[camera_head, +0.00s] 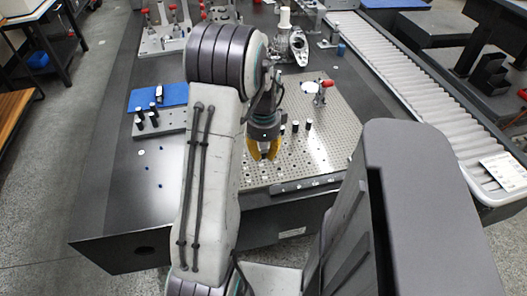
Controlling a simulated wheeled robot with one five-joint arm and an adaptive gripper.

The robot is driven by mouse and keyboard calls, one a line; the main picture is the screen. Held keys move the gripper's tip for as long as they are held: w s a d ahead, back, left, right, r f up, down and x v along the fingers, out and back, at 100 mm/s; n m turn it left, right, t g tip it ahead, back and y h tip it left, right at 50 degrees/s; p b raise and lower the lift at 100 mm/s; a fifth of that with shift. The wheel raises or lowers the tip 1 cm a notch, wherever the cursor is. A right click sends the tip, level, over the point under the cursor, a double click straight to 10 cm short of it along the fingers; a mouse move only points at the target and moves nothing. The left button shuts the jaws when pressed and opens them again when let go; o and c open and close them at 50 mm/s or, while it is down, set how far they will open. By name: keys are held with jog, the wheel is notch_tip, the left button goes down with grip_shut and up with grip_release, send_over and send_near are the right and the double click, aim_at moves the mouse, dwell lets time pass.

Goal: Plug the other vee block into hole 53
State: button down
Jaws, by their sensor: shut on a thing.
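My gripper (264,151) has yellow fingers pointing down over the left part of the light perforated plate (318,150). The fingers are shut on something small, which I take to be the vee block. The fingers hide most of it, and its shape cannot be made out. I cannot tell whether it touches the plate. The plate has rows of small holes. The hole numbers are too small to read, so hole 53 cannot be picked out. No second vee block can be made out for certain.
Several dark pegs (308,126) stand on the plate just right of my gripper. A red-handled clamp (322,92) and a white disc (309,87) are farther back. Left lie a grey rack (172,122) with black pegs and a blue mat (174,94). A roller conveyor (400,85) runs along the right.

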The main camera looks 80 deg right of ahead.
aim_at(264, 148)
jog(key=shift+f+b, duration=2.1)
jog(key=shift+f, duration=0.75)
jog(key=shift+f+b, duration=0.65)
jog(key=shift+f, duration=0.25)
jog(key=c, duration=1.1)
grip_release()
jog(key=shift+r, duration=0.1)
notch_tip(264, 148, up, 12)
jog(key=shift+f, duration=0.1)
